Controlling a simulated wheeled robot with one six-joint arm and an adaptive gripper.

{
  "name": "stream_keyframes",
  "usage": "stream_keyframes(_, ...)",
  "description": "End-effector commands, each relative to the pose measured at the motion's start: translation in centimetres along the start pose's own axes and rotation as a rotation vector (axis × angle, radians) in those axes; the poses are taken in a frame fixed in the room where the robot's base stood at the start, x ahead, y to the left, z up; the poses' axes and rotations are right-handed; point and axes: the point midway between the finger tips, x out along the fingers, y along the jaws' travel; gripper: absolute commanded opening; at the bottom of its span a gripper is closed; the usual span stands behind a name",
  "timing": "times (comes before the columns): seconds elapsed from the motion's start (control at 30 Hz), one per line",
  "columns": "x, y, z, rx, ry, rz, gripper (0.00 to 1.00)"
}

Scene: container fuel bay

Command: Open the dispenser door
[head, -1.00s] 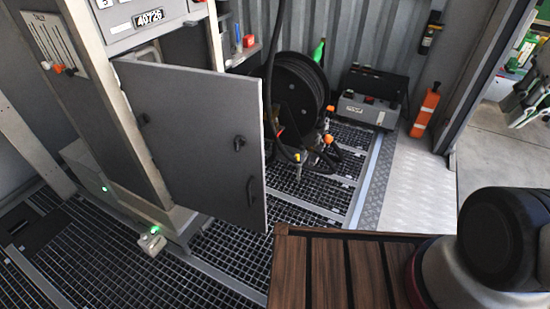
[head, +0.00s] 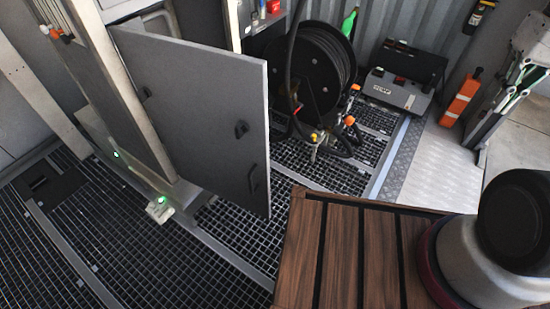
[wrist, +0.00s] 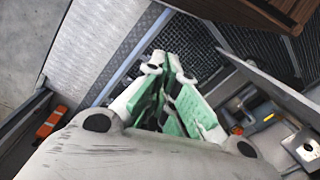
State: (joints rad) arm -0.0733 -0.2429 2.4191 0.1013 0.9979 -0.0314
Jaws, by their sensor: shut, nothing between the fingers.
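The dispenser door (head: 205,120) is a flat grey panel in the head view. It stands swung out from the dispenser cabinet (head: 105,75) at a wide angle, with dark handles or latches on its face. My gripper (wrist: 166,66) has white and green fingers, closed together and empty in the wrist view. It also shows at the right edge of the head view (head: 508,100), far to the right of the door and not touching it. A long grey edge at the right of the wrist view may be the door; I cannot tell.
A black hose reel (head: 310,75) stands on the grating behind the door. A grey case (head: 400,90) and an orange box (head: 460,97) are by the back wall. A slatted wooden surface (head: 340,245) fills the front. The grating left of it is mostly clear.

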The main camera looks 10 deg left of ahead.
Motion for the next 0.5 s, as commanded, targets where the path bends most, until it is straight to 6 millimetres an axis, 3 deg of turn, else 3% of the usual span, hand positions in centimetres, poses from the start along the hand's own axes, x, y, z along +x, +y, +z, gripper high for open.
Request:
stream_keyframes(0.27, 6.5, -3.5, -4.0, -0.013, -0.262, -0.096, 0.0)
stream_keyframes(0.5, 15.1, -8.4, -7.1, -0.024, -0.514, -0.248, 0.0)
